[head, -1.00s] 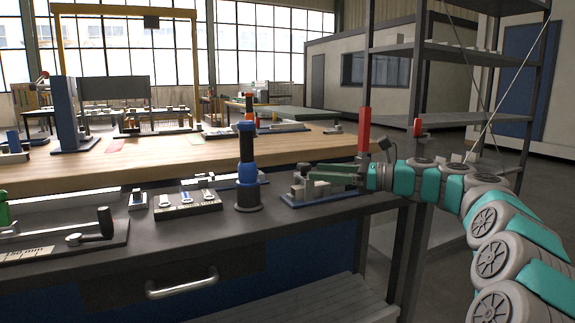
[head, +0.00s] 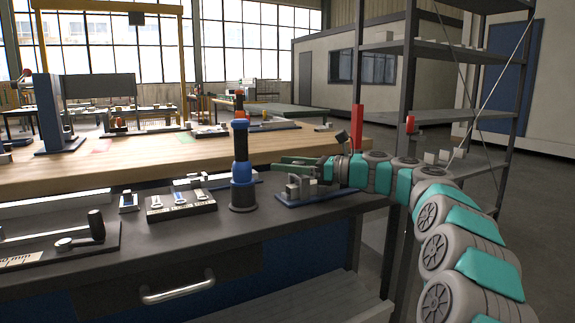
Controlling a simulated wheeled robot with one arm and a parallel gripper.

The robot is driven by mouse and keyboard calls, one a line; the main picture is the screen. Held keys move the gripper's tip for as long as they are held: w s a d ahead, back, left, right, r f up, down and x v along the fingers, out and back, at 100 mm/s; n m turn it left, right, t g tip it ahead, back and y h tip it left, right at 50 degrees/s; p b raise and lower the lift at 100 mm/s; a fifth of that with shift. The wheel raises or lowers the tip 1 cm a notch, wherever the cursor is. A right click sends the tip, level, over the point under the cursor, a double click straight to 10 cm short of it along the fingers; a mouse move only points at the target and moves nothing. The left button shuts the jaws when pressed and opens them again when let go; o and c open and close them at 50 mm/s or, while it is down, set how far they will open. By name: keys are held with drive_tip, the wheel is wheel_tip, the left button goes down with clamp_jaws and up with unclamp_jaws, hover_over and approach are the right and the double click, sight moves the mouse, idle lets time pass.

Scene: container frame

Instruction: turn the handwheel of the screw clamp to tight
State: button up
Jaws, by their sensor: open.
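A small device with grey metal blocks on a blue base plate (head: 313,194) stands near the right end of the dark bench. It looks like the screw clamp. No handwheel can be made out on it; my gripper covers part of its top. My gripper (head: 283,163) has green fingers and reaches in from the right, just above and behind the grey blocks. The fingers are open and point left, with nothing seen between them. Whether they touch the clamp cannot be told.
A blue and black upright cylinder (head: 242,172) stands close left of the clamp. A tray of small tools (head: 180,204) and a plate with a black-handled lever (head: 75,240) lie further left. A wooden table (head: 200,154) is behind. A metal shelf (head: 430,125) rises at the right.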

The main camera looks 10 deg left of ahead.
clamp_jaws()
idle(0.6)
